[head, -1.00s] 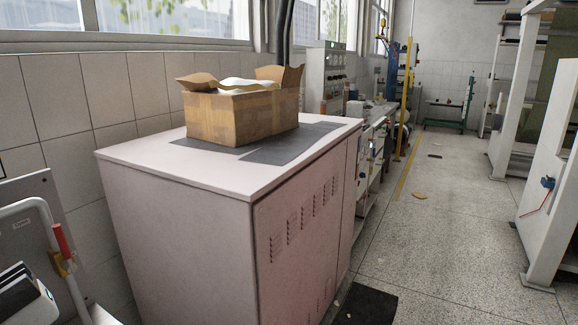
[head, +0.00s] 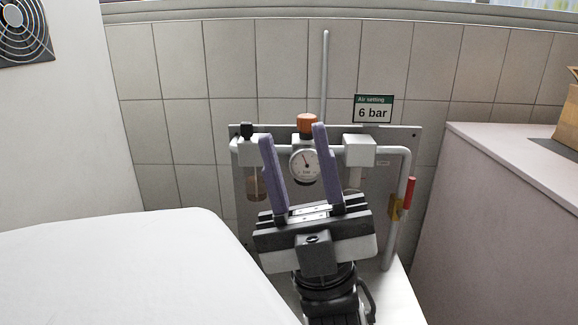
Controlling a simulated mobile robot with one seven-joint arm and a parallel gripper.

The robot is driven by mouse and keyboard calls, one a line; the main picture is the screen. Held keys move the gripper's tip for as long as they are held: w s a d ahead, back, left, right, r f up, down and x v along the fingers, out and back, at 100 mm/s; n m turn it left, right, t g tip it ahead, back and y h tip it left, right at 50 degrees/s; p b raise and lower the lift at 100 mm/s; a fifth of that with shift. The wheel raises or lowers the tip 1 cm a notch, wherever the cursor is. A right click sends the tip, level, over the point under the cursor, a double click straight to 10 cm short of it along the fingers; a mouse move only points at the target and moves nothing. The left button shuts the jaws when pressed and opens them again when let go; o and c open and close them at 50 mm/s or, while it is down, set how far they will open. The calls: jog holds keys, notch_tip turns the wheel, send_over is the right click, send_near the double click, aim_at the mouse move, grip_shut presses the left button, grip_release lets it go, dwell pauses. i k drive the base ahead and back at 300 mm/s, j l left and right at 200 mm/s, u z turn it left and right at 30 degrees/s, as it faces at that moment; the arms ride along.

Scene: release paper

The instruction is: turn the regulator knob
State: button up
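The orange regulator knob (head: 306,123) sits on top of the regulator, above a round pressure gauge (head: 304,166), in the head view. They are on a grey panel (head: 405,140) against the tiled wall. My gripper (head: 294,133) is in front of the panel with its two purple fingers pointing up and spread apart. It is open, with the gauge showing in the gap between the fingers. The right fingertip overlaps the knob's right edge in the picture; I cannot tell whether they touch. A green-and-white sign (head: 372,108) reads "Air setting 6 bar".
A pipe with a red-handled valve (head: 410,190) runs down the panel's right side. A filter bowl (head: 256,184) hangs on the left. A white surface (head: 120,265) fills the lower left, and a pale cabinet (head: 490,220) stands at right.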

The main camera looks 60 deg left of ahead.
aim_at(305, 121)
jog(key=u, duration=1.45)
